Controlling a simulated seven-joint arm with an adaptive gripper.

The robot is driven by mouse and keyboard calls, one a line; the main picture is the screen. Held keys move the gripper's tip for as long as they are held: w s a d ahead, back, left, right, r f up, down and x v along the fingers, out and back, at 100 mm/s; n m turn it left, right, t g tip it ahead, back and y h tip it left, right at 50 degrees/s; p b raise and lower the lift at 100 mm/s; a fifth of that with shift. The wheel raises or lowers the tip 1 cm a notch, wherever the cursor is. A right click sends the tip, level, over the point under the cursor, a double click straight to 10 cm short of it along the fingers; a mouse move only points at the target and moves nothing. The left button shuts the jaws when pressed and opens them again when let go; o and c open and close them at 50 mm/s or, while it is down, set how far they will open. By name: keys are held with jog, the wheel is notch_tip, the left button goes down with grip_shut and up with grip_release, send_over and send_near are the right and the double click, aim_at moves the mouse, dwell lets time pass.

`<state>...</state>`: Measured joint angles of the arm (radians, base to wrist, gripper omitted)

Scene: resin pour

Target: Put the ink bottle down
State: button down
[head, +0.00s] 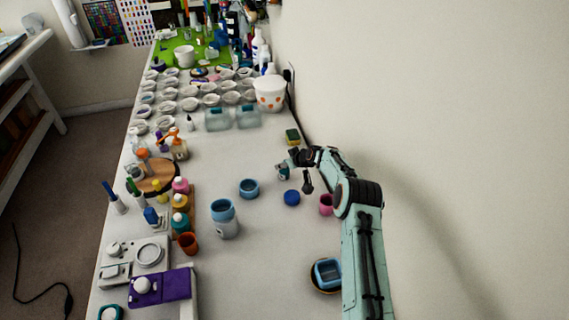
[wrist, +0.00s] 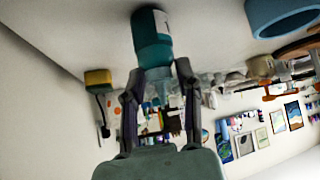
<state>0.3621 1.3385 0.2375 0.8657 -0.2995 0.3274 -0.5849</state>
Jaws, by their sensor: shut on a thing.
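The ink bottle (wrist: 151,34) is a small teal bottle with a pale label, seen large at the top of the wrist view, which is upside down. My gripper (wrist: 158,76) is shut on the narrow neck end of the bottle, one finger on each side. In the head view the bottle (head: 283,173) is a small teal shape at my gripper (head: 293,168), partly hidden by it, over the right side of the table. I cannot tell whether its base touches the table.
A blue lid (head: 292,197), a blue ring-shaped dish (head: 249,188) and a pink cup (head: 326,205) stand nearby. A yellow-green sponge (head: 292,136) lies by the wall.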

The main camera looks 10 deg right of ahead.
jog(key=c, duration=0.8)
grip_release()
jog(key=shift+f, duration=0.1)
